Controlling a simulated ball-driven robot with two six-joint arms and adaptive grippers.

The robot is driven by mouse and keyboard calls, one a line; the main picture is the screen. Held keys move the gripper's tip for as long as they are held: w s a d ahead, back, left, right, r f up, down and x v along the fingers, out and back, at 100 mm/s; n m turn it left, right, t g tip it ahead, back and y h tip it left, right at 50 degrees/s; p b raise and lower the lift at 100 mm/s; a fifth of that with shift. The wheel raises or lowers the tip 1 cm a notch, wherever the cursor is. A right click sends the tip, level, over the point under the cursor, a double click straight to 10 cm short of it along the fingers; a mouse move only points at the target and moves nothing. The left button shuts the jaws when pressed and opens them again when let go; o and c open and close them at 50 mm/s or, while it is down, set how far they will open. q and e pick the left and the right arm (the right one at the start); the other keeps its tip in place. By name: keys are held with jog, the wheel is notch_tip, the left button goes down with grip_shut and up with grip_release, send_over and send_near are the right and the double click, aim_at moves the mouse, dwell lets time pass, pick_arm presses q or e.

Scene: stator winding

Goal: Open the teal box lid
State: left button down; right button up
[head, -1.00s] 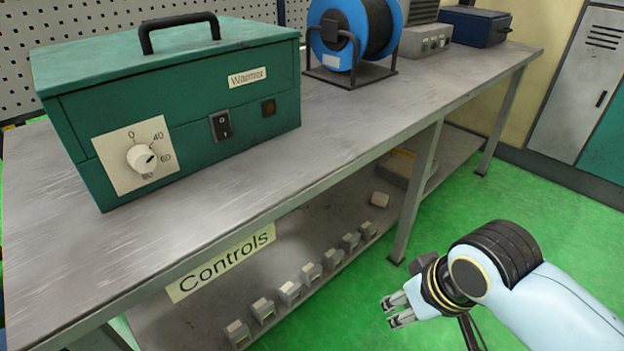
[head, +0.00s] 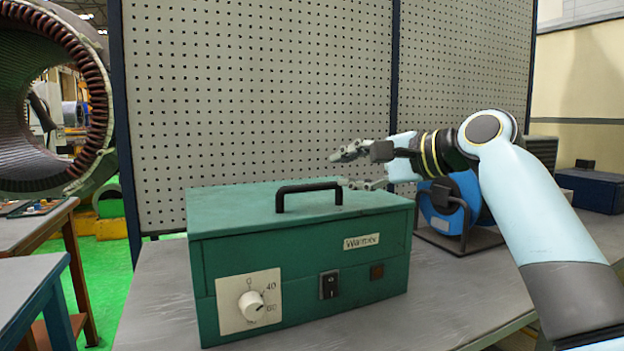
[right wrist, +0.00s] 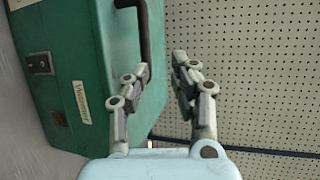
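The teal box (head: 325,269) labelled Warmer stands on the grey workbench, with its lid (head: 237,210) down. A black handle (head: 309,188) is on top of the lid. My right gripper (head: 338,170) is open and empty, above the lid, just behind and to the right of the handle. In the right wrist view the box (right wrist: 75,70) and handle (right wrist: 147,40) show at the left, beside the open fingers (right wrist: 160,75). The handle does not lie between the fingers there. My left gripper is not in view.
The bench (head: 160,300) is bare to the left of the box. A blue cable reel (head: 440,218) stands to its right, partly behind my right arm. A perforated panel (head: 260,90) rises behind the box. A dark blue box (head: 592,190) sits far right.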

aim_at(311, 185)
jog(key=x, duration=0.7)
jog(key=shift+a, duration=0.15)
jog(key=shift+x, duration=1.1)
grip_shut()
jog(key=shift+s+r, duration=0.1)
jog(key=shift+s, duration=0.05)
